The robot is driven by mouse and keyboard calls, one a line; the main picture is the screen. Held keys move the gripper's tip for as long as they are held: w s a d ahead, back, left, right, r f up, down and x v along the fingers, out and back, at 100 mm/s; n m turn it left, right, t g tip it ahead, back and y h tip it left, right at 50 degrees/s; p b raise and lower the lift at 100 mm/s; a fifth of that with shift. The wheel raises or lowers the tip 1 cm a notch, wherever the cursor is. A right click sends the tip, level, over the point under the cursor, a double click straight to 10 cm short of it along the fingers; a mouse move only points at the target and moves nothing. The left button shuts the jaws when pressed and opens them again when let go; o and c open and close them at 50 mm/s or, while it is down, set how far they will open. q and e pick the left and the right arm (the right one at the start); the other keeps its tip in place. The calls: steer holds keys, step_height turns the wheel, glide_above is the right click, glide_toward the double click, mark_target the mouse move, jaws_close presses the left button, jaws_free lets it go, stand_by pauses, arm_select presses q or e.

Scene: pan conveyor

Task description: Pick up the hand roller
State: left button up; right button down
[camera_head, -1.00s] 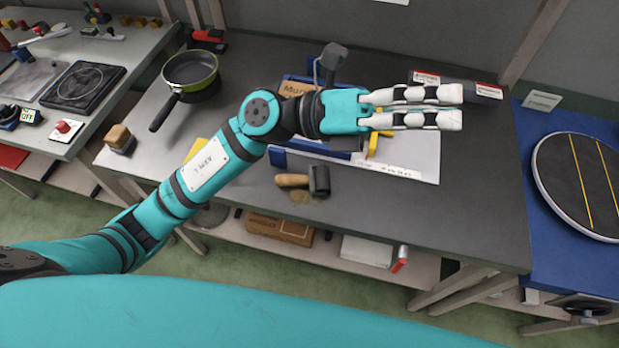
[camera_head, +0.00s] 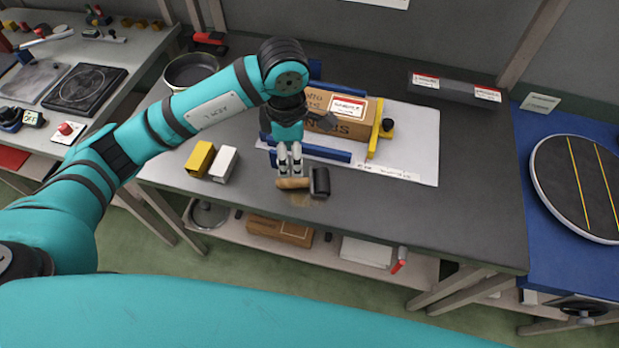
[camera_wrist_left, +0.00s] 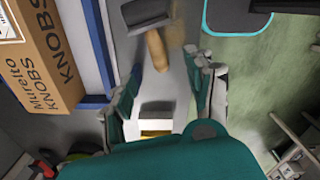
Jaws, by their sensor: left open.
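The hand roller has a black roller head (camera_head: 320,182) and a tan wooden handle (camera_head: 293,184); it lies near the front edge of the grey table. My left gripper (camera_head: 289,172) points down at the handle, with its white fingertips just behind or over it. In the left wrist view the handle (camera_wrist_left: 156,50) and black head (camera_wrist_left: 147,14) lie ahead, between the lines of the spread fingers (camera_wrist_left: 163,92). The left gripper is open and empty. I cannot tell its exact height above the handle. My right gripper does not show.
A cardboard box (camera_head: 343,117) sits in a blue and yellow fixture behind the roller. A yellow block (camera_head: 200,159) and a white block (camera_head: 223,164) stand to the left. A pan (camera_head: 190,70) is at the back left. The table's right front is clear.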

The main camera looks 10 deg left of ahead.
arm_select(q)
glide_above(293, 180)
steer(key=f, duration=0.3)
steer(key=f+p, duration=0.1)
steer(key=f, duration=0.1)
steer(key=shift+s+d+f, duration=0.1)
steer(key=shift+s+f, duration=0.05)
steer(key=shift+s, duration=0.15)
steer(key=shift+f+p, duration=0.3)
steer(key=shift+f, duration=0.25)
steer(key=f, duration=0.2)
steer(key=f+p, duration=0.1)
steer(key=shift+w+f, duration=0.3)
steer(key=shift+f, duration=0.4)
steer(key=shift+c, duration=0.2)
jaws_close()
